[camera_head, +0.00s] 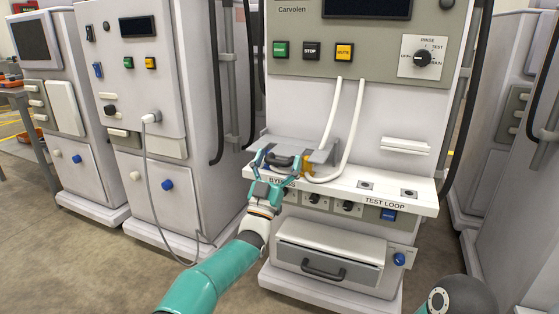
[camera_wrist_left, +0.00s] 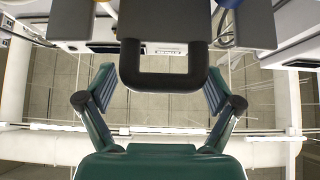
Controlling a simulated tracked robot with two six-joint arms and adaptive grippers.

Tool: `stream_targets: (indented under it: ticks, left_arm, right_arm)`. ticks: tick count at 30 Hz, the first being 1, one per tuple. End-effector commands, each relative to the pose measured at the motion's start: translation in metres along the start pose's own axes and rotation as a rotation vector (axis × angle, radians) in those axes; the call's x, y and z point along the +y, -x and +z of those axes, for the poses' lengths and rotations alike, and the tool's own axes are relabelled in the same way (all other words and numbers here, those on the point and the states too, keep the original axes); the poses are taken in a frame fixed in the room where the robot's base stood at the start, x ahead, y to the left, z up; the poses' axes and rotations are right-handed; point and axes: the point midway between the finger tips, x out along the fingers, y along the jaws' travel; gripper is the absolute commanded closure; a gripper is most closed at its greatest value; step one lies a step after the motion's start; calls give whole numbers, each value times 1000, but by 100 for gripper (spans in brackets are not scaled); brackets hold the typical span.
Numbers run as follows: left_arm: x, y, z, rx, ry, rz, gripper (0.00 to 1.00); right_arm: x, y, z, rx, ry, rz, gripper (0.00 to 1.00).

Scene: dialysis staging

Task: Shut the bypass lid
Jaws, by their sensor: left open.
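The bypass lid (camera_head: 288,146) is a grey flap on the white shelf of the middle Carvolen machine, with a dark handle (camera_head: 281,161) at its front. My left gripper (camera_head: 280,167) is open at this handle, over the partly hidden BYPASS label. In the left wrist view, the black U-shaped handle (camera_wrist_left: 168,81) lies between the spread fingers (camera_wrist_left: 158,90), with a gap on both sides. I cannot tell the lid's exact angle, as the gripper covers part of it. My right gripper is out of view.
White hoses (camera_head: 353,130) hang down to an orange part (camera_head: 308,165) just right of the lid. Dark knobs (camera_head: 348,206) sit below the shelf (camera_head: 345,185), above a drawer (camera_head: 330,257). Another machine (camera_head: 150,90) stands at left, with clear floor (camera_head: 110,265) in front.

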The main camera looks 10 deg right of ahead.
Motion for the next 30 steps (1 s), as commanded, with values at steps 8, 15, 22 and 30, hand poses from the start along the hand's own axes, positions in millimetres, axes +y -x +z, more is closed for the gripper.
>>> stream_targets:
  ticks: [8, 15, 22, 30]
  left_arm:
    - [-1, 5, 0, -2, 0, 0, 9]
    - [-1, 26, 0, -4, 0, -2, 9]
    - [-1, 65, 1, -5, 1, -1, 9]
    - [0, 107, 2, -3, 1, -1, 9]
  right_arm:
    - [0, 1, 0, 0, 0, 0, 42]
    - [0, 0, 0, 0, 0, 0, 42]
    - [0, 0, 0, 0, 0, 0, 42]
    - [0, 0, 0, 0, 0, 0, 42]
